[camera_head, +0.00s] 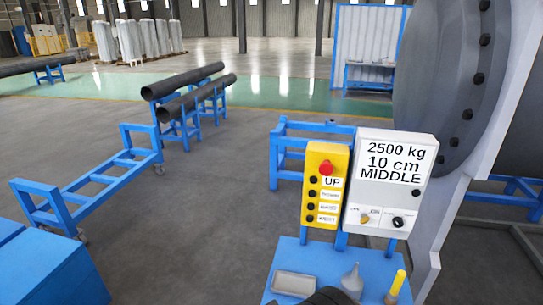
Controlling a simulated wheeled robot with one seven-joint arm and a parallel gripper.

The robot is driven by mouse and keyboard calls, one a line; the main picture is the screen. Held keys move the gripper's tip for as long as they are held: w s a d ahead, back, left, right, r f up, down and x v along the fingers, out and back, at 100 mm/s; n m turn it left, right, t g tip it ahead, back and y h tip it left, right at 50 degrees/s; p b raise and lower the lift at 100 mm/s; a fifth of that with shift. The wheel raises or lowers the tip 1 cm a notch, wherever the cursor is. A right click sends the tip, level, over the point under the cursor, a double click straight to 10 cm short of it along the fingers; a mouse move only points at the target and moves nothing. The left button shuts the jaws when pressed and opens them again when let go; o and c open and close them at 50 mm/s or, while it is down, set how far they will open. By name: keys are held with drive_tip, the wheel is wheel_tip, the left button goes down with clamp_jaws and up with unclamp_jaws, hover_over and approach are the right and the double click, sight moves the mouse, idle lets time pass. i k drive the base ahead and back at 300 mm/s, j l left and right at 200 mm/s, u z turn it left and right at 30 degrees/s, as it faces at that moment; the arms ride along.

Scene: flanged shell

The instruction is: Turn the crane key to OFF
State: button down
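A white control box (389,186) stands right of centre on blue posts, with a sign reading "2500 kg 10 cm MIDDLE". On its lower left is a small brass-coloured key switch (365,217) with small labels beside it, one seeming to read "ON". The key's exact angle is too small to tell. A black knob (398,222) sits to its right. A yellow button box (325,186) with a red button and several black buttons adjoins it on the left. My gripper's fingers are not visible; only a dark piece, apparently of my arm, shows at the bottom edge.
Below the boxes, a blue table (318,262) holds a grey tray (294,284), a grey funnel-like item (352,281) and a yellow-handled tool (396,285). A large flanged shell (440,70) stands at right. A blue wheeled frame (95,180) stands left. Open floor lies between.

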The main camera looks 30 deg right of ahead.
sight(365, 219)
drive_tip(key=z, duration=1.9)
